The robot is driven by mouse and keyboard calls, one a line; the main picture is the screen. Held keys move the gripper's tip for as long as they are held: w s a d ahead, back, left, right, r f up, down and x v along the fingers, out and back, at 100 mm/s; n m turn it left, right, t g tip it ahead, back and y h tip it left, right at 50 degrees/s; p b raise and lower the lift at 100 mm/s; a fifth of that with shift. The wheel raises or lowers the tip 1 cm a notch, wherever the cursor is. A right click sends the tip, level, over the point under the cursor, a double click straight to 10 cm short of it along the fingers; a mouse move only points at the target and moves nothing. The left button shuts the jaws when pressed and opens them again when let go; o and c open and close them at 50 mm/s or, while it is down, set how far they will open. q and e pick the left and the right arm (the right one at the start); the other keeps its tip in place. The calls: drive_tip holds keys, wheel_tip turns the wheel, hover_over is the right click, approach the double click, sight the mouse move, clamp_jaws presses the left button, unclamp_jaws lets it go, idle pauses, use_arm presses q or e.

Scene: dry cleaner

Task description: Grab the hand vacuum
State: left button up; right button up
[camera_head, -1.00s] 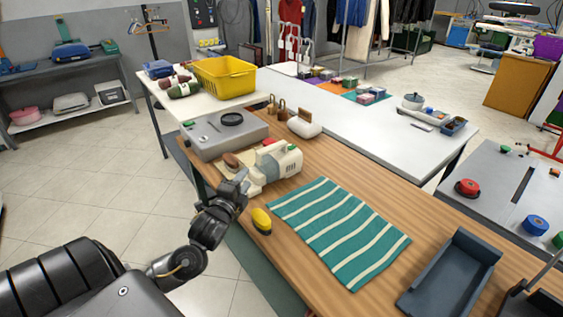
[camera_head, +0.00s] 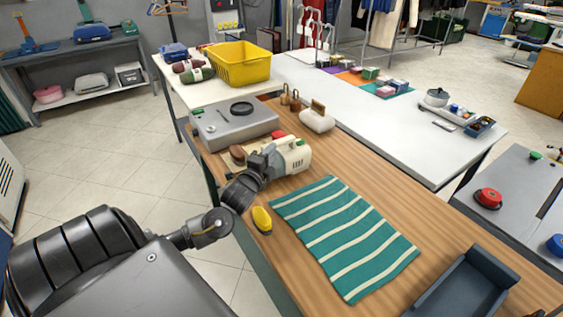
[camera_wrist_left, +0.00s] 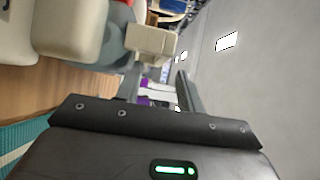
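The hand vacuum (camera_head: 293,153), cream with a grey front part and a green spot on top, lies on the wooden counter beside the grey machine. My left gripper (camera_head: 268,158) is at its near left side, overlapping it in the head view. In the left wrist view, the vacuum's cream and grey body (camera_wrist_left: 75,30) fills the upper left, and a beige block-shaped part sits just beyond the fingers. The left fingers (camera_wrist_left: 158,88) are apart, with background showing between them. Contact with the vacuum cannot be told. My right gripper is not in view.
A yellow brush (camera_head: 262,219) and a green striped towel (camera_head: 345,235) lie on the counter near the vacuum. The grey machine (camera_head: 235,124) stands behind it, and a white iron-like object (camera_head: 317,121) farther right. A dark tray (camera_head: 465,285) is at lower right.

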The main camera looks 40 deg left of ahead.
sight(278, 155)
use_arm(q)
drive_tip(key=shift+w+a+r, duration=0.15)
drive_tip(key=shift+w+r, duration=0.05)
drive_tip(key=shift+w, duration=0.25)
drive_tip(key=p+x, duration=0.1)
drive_tip(key=x, duration=0.3)
drive_tip(key=shift+w+f, duration=0.15)
drive_tip(key=shift+w, duration=0.1)
clamp_jaws()
idle(0.9)
